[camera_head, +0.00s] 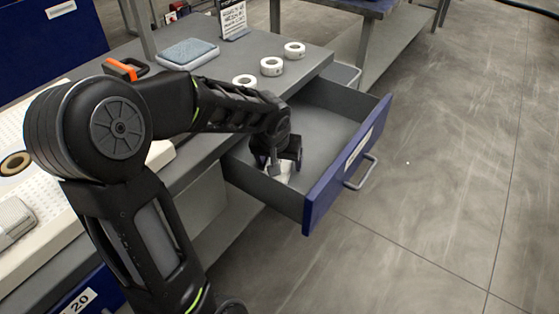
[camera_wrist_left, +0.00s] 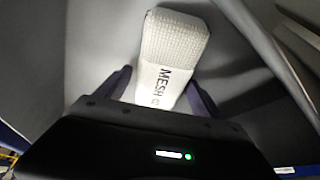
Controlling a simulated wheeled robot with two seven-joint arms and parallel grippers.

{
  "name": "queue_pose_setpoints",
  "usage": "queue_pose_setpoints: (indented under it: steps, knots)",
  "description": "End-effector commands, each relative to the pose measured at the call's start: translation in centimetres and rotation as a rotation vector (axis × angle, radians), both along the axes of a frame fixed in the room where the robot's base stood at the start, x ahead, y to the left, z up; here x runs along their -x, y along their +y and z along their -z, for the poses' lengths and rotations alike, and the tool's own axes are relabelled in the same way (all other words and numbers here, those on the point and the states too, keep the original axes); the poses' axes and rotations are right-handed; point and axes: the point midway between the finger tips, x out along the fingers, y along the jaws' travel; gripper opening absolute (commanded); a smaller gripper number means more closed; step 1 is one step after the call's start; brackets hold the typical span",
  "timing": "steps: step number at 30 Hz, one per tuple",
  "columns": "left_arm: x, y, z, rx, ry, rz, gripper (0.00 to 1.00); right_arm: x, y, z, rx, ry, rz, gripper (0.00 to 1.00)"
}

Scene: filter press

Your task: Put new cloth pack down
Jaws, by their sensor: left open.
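The cloth pack (camera_wrist_left: 172,60) is a white textured block with dark "MESH" lettering. In the left wrist view it lies on the grey drawer floor. In the head view only a small white part of it (camera_head: 283,172) shows under my gripper. My left gripper (camera_head: 287,162) is down inside the open drawer, over the pack. It is open, with its fingers (camera_wrist_left: 160,88) on either side of the pack. Whether the fingers touch the pack cannot be told. The drawer (camera_head: 325,130) is pulled out and has a blue front with a handle. My right gripper is not in view.
White tape rolls (camera_head: 271,67) stand on the grey bench top (camera_head: 310,62) above the drawer. A grey-blue pad (camera_head: 188,52), an orange-and-black tool (camera_head: 125,68) and a small sign (camera_head: 232,18) are also there. The drawer's far part is empty. Open floor lies to the right.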

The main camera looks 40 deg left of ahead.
Motion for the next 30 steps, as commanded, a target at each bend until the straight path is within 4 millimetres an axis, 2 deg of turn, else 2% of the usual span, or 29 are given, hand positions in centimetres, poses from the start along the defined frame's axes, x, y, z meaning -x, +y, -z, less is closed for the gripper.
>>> queue_pose_setpoints:
  steps: [5, 8, 21, 25, 30]
  knots:
    - [0.1, 0.0, -0.7, 0.0, -0.001, 0.0, 0.78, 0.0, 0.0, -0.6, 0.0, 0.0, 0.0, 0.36]
    - [0.5, -0.2, -1.9, -0.001, -0.003, -0.001, 0.78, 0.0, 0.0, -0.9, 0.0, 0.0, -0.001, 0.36]
    - [3.5, -1.5, -9.9, -0.001, -0.004, -0.001, 0.78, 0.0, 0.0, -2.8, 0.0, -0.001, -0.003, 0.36]
    - [4.0, -1.8, -11.1, -0.001, -0.002, 0.001, 0.78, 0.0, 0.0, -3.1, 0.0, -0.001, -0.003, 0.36]
    - [4.2, -1.9, -11.4, 0.0, 0.001, 0.0, 0.78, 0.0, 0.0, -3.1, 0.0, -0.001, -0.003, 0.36]
